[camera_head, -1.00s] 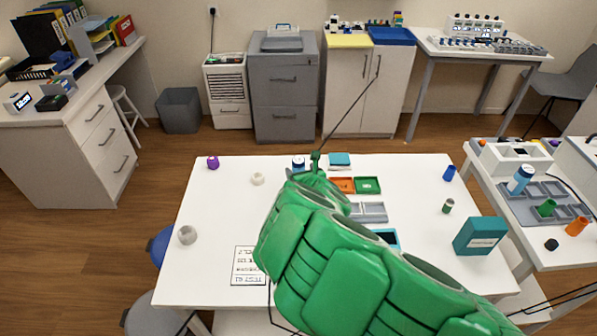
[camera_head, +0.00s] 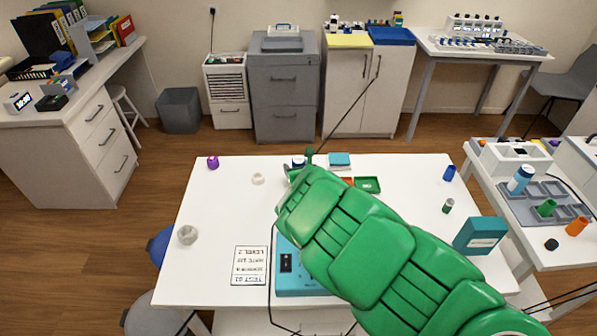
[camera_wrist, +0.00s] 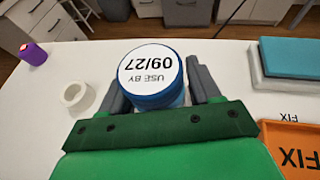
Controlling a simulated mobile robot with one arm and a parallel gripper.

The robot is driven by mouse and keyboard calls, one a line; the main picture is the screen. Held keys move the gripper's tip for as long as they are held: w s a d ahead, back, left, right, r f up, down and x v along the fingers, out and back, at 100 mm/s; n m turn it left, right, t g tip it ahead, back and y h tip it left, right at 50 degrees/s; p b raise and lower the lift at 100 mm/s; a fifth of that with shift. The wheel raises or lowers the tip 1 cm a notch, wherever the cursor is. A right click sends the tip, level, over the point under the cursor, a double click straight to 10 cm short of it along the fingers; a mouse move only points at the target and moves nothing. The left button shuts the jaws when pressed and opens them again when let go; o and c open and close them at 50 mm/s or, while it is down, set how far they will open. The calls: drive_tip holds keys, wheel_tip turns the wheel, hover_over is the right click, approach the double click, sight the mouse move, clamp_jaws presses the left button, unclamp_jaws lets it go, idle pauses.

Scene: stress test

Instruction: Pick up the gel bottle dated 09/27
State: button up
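The gel bottle (camera_wrist: 152,72) has a blue body and a white round top reading "USE BY 09/27", upside down in the wrist view. It stands upright near the far edge of the white table; a small part of the bottle (camera_head: 298,160) shows in the head view beyond my green arm. My gripper (camera_wrist: 157,80) has one grey finger on each side of the bottle. The fingers look open around it; whether either one touches it is hard to see.
A white ring (camera_wrist: 76,96) and a purple container (camera_wrist: 33,53) lie left of the bottle. An orange tray (camera_wrist: 290,148) and a teal-topped block (camera_wrist: 285,58) are on the right. A teal device (camera_head: 288,277) and a printed sheet (camera_head: 249,266) lie nearer the front.

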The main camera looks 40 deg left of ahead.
drive_tip(key=c, duration=0.8)
drive_tip(key=shift+r, duration=0.1)
